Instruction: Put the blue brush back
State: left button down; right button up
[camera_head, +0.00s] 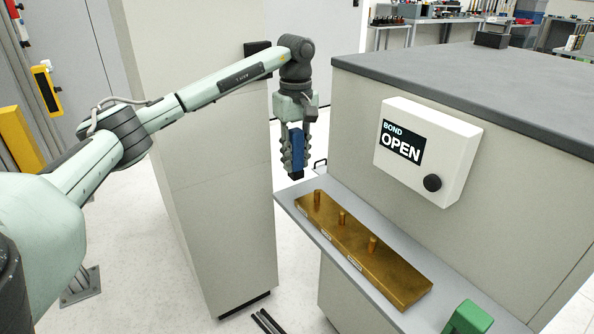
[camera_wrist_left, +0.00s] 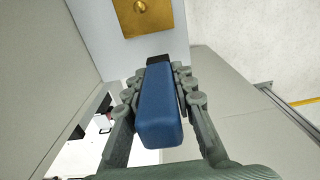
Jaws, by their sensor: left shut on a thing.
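The blue brush (camera_head: 297,148) is held upright in my left gripper (camera_head: 293,160), with its dark end pointing down. In the left wrist view the blue brush (camera_wrist_left: 160,108) sits between the two fingers of the left gripper (camera_wrist_left: 162,92), which are shut on it. The brush hangs in the air beside the far left end of a grey shelf (camera_head: 322,228). A brass block (camera_head: 365,255) with three short upright pegs lies on that shelf; part of the block also shows at the top of the left wrist view (camera_wrist_left: 150,14). My right gripper is not in view.
A tall grey cabinet (camera_head: 215,170) stands left of the shelf. A bench with a dark top (camera_head: 460,85) rises behind it and carries a white box reading "BOND OPEN" (camera_head: 425,150). A green object (camera_head: 467,318) sits at the shelf's near right end.

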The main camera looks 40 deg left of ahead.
aim_at(297, 173)
pick_arm(q)
jog(key=shift+w+f, duration=0.2)
jog(key=shift+f, duration=0.25)
notch_tip(297, 173, down, 3)
jog(key=shift+f, duration=0.35)
jog(key=c, duration=1.3)
grip_release()
jog(key=shift+o, duration=0.2)
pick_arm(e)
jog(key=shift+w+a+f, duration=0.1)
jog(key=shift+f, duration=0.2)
